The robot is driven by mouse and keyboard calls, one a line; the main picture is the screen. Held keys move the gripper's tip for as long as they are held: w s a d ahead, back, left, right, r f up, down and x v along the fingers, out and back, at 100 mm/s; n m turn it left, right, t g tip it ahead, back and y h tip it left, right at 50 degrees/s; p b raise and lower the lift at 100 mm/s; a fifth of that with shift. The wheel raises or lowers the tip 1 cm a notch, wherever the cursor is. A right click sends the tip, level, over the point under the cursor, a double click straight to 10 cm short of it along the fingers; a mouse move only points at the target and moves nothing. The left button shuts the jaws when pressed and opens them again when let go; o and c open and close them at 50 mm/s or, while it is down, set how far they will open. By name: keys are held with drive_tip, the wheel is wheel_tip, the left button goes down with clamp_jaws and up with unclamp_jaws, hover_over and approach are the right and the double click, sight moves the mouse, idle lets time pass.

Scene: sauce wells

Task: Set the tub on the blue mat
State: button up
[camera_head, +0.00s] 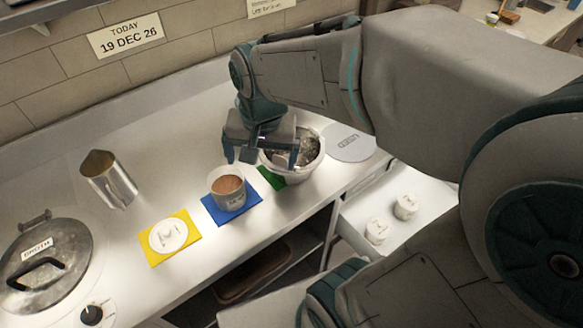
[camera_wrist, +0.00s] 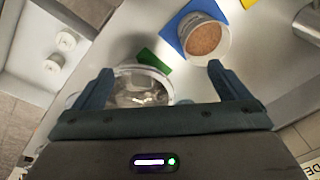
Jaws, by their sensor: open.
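A tub (camera_head: 228,190) with brown contents stands on the blue mat (camera_head: 250,203) on the white counter. The wrist view also shows the tub (camera_wrist: 205,40) over part of the blue mat (camera_wrist: 171,31). My gripper (camera_head: 262,153) is open, with nothing between its fingers. The arm hides part of the well in the head view.
A yellow mat (camera_head: 155,257) holds a white lid (camera_head: 168,235). A metal jug (camera_head: 108,180), a lidded broth pot (camera_head: 42,265) and a grey disc (camera_head: 348,143) are nearby. An open drawer (camera_head: 400,186) holds two small white containers.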

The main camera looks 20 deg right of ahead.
drive_tip(key=s+d+n+t, duration=0.1)
drive_tip(key=s+d+n, duration=0.3)
drive_tip(key=s+n, duration=0.1)
drive_tip(key=shift+s+d, duration=0.2)
drive_tip(key=shift+s, duration=0.45)
